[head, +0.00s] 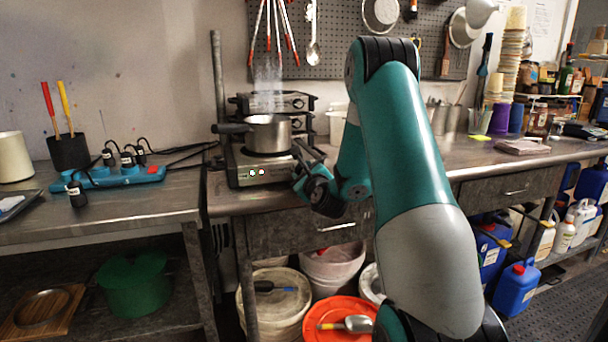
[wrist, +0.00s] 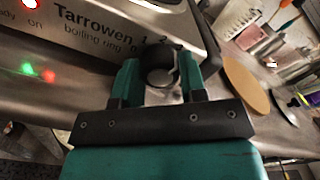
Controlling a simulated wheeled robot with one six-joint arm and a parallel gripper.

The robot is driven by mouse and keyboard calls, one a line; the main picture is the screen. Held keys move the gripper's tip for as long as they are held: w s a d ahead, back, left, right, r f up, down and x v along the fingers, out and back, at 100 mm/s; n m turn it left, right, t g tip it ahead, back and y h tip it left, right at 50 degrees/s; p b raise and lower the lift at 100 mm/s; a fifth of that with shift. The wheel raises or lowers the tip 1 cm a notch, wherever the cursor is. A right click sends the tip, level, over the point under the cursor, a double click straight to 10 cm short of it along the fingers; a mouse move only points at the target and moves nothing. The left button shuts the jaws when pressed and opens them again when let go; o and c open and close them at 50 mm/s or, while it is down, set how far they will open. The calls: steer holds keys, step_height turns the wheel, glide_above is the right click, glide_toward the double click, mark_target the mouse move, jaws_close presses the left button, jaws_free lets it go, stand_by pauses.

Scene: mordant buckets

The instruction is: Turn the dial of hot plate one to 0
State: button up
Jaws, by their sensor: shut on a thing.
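A hot plate (head: 232,166) stands at the left end of the right-hand steel bench, with a steel saucepan (head: 268,132) on top. Its steel front also fills the top of the wrist view (wrist: 110,25), printed "Tarrowen" and "boiling ring". My gripper (head: 299,168) is at the right end of this front. In the wrist view my gripper (wrist: 158,76) is shut on a dark round dial (wrist: 158,58), one teal finger on each side. The number the dial points to cannot be read. Small lights glow on the hot plate's front in the head view.
A second hot plate (head: 285,103) stands behind, with steam above it. The saucepan's dark handle (head: 232,128) points left. A blue power strip (head: 120,177) lies on the left bench. Buckets (head: 338,315) stand below. A round tan disc (wrist: 245,88) is right of my gripper.

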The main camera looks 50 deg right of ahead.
steer(key=shift+n, duration=0.4)
steer(key=n+b, duration=0.1)
steer(key=n, duration=0.3)
steer(key=shift+f+n, duration=0.1)
steer(key=shift+n, duration=0.3)
steer(key=n+b, duration=0.2)
steer(key=n, duration=0.3)
steer(key=shift+a+f+b, duration=0.1)
steer(key=shift+f+b, duration=0.05)
steer(key=shift+b, duration=0.25)
steer(key=n+b, duration=0.4)
steer(key=n, duration=0.1)
steer(key=shift+f+n, duration=0.1)
steer(key=shift+n, duration=0.3)
steer(key=shift+n+b, duration=2.1)
steer(key=shift+n, duration=0.5)
steer(key=o, duration=0.9)
steer(key=shift+r, duration=0.2)
